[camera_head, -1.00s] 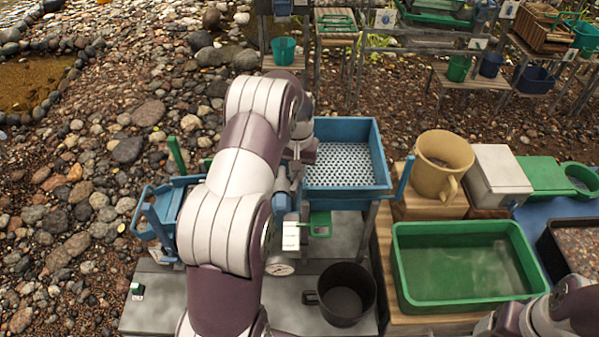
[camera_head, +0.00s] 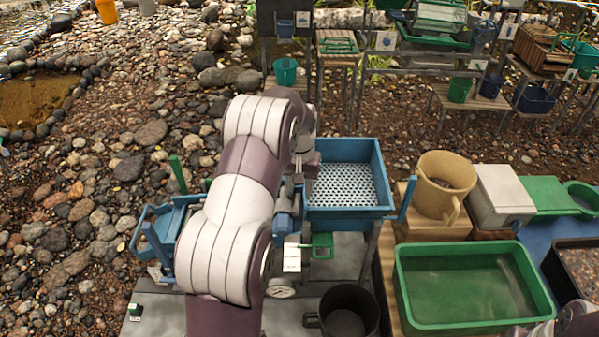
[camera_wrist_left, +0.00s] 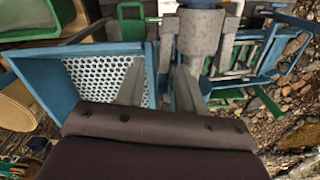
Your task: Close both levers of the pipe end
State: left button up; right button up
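My left gripper (camera_wrist_left: 160,68) is open in the left wrist view, its two grey fingers apart with nothing clearly between them. A grey metal cylinder (camera_wrist_left: 200,32), apparently the pipe end, lies just beyond the fingertips and a little right. Pale grey bars show beside it, but I cannot tell which are levers or how they stand. In the head view my left arm covers most of this area. A grey-blue pipe part (camera_head: 284,222) shows at its right edge. The left fingers are mostly hidden there. My right gripper is out of view; only part of its arm shows at bottom right.
A blue tray with a perforated plate (camera_head: 378,165) stands right of my left gripper. A blue frame (camera_head: 150,235) stands left of the arm. A black pot (camera_head: 347,312), green tub (camera_head: 545,290) and tan jug (camera_head: 438,205) stand nearby. Stony ground lies left.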

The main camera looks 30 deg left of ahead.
aim_at(299, 196)
pick_arm(q)
notch_tip(299, 196, up, 11)
jog(key=p, duration=0.7)
jog(key=shift+f, duration=0.15)
